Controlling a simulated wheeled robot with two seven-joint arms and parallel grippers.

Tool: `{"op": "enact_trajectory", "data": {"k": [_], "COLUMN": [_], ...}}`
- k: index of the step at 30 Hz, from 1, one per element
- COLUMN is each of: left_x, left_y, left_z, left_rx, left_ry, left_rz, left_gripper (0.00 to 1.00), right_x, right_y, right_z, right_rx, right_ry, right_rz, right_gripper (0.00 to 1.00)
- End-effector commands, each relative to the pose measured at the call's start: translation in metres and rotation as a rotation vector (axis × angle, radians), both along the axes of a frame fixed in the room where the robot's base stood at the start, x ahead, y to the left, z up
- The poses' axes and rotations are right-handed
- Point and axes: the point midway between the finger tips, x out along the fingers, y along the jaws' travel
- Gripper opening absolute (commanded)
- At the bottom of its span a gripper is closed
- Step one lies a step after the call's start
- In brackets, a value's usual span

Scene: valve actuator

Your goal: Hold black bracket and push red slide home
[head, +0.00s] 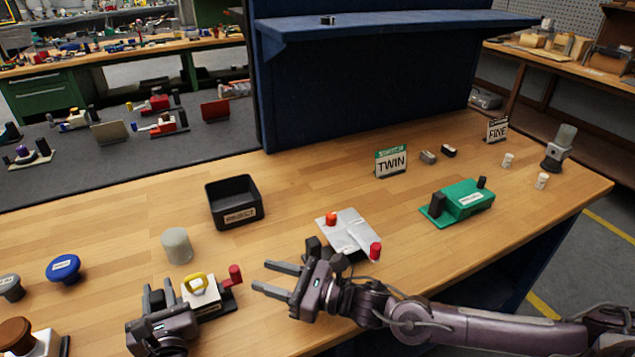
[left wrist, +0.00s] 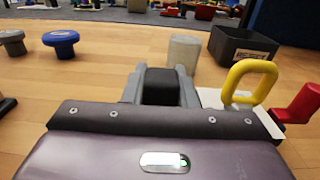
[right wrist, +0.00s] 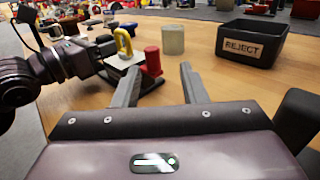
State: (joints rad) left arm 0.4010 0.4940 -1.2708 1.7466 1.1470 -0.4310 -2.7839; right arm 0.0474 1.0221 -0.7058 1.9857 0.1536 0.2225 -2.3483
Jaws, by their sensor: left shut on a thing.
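The fixture has a white block with a yellow loop (head: 196,283) on a dark base. A red slide (head: 235,274) stands at its right end; it also shows in the right wrist view (right wrist: 152,62) and at the right edge of the left wrist view (left wrist: 298,105). My left gripper (head: 158,290) is shut on the black bracket (left wrist: 160,86) at the fixture's left end, with one finger on each side. My right gripper (head: 265,277) is open and empty, to the right of the red slide and apart from it. Its fingers point left.
A grey cylinder (head: 177,246) and a black REJECT bin (head: 234,202) stand behind the fixture. A silver plate with orange and red knobs (head: 350,233) lies behind my right gripper. A green unit (head: 462,201) is further right. Blue (head: 63,269) and brown (head: 15,331) knobs are at left.

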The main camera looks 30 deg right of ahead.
Motion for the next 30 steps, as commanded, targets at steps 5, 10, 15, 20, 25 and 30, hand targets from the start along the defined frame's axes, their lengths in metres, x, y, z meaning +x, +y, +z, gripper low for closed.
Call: {"op": "enact_trajectory", "data": {"k": [5,10,15,20,25,30], "left_x": [-0.003,-0.003,-0.003,-0.003,-0.003,-0.002], "left_y": [-0.002,-0.002,-0.002,-0.002,-0.002,-0.002], "left_z": [-0.007,-0.008,-0.008,-0.008,-0.007,-0.008], "left_rx": [0.005,0.006,0.006,0.007,0.007,0.007], "left_ry": [0.016,0.016,0.016,0.016,0.016,0.016], "left_rz": [-0.006,-0.006,-0.006,-0.006,-0.006,-0.005], "left_gripper": [0.00,0.00,0.00,0.00,0.00,0.00], "right_x": [-0.021,-0.034,-0.030,-0.018,-0.001,0.021], "right_y": [-0.020,-0.034,-0.035,-0.030,-0.022,-0.019], "right_z": [-0.001,-0.001,0.010,0.023,0.043,0.066], "right_rx": [-0.004,-0.004,-0.019,-0.054,-0.104,-0.174], "right_ry": [0.002,0.001,-0.032,-0.072,-0.132,-0.193], "right_rz": [0.003,0.001,0.007,0.015,0.027,0.026], "right_gripper": [0.39,0.39,0.39,0.39,0.39,0.39]}}
